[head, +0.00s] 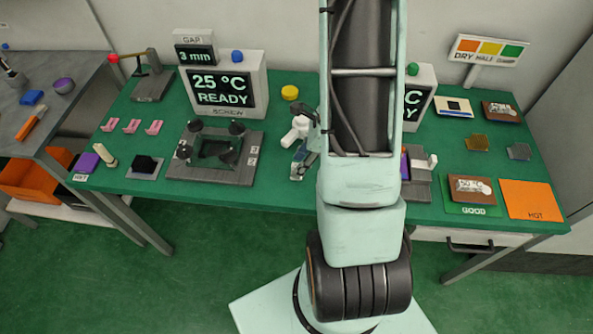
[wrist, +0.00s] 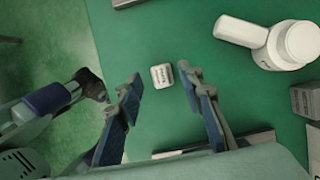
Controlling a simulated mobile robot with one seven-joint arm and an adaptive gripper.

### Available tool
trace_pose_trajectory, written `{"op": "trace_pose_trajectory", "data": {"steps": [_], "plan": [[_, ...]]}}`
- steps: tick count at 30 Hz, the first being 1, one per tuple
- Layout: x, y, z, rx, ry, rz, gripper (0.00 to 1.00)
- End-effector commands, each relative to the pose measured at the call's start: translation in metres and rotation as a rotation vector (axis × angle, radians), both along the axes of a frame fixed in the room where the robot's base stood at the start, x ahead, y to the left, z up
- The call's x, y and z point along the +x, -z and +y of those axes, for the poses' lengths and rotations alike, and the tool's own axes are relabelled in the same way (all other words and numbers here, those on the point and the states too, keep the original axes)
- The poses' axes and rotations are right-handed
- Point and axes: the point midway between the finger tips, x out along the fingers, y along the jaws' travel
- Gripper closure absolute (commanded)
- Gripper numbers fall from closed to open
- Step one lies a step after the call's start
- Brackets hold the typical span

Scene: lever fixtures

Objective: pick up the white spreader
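My gripper (wrist: 160,90) is open, its two blue-padded fingers spread wide. A small white block (wrist: 162,77) with dark marks too small to read lies on the green table between the fingertips in the wrist view. No finger touches it there. A larger white piece with a round head and a thick handle (wrist: 275,41) lies to the right, outside the fingers. It also shows in the head view (head: 297,131), left of my arm. Which of these white pieces is the spreader I cannot tell. My gripper (head: 300,166) is partly hidden by my arm in the head view.
A grey fixture with black knobs (head: 235,174) stands left of my gripper. The display box reading READY (head: 225,85) and a yellow knob (head: 290,92) are behind. The table's front edge is close. My arm hides part of the table.

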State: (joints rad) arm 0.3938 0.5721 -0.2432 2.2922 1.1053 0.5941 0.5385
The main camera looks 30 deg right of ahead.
Motion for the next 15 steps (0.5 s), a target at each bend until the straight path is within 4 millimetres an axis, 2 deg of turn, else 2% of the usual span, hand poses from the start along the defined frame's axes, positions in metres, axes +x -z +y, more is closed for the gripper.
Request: {"op": "trace_pose_trajectory", "data": {"steps": [3, 6, 13, 15], "plan": [[0.003, 0.016, 0.005, 0.001, 0.001, 0.002, 0.65], [0.005, 0.022, 0.007, 0.0, 0.002, 0.001, 0.65], [0.006, 0.023, 0.007, -0.001, 0.0, 0.0, 0.65], [0.006, 0.023, 0.008, -0.001, 0.0, 0.0, 0.71]]}}
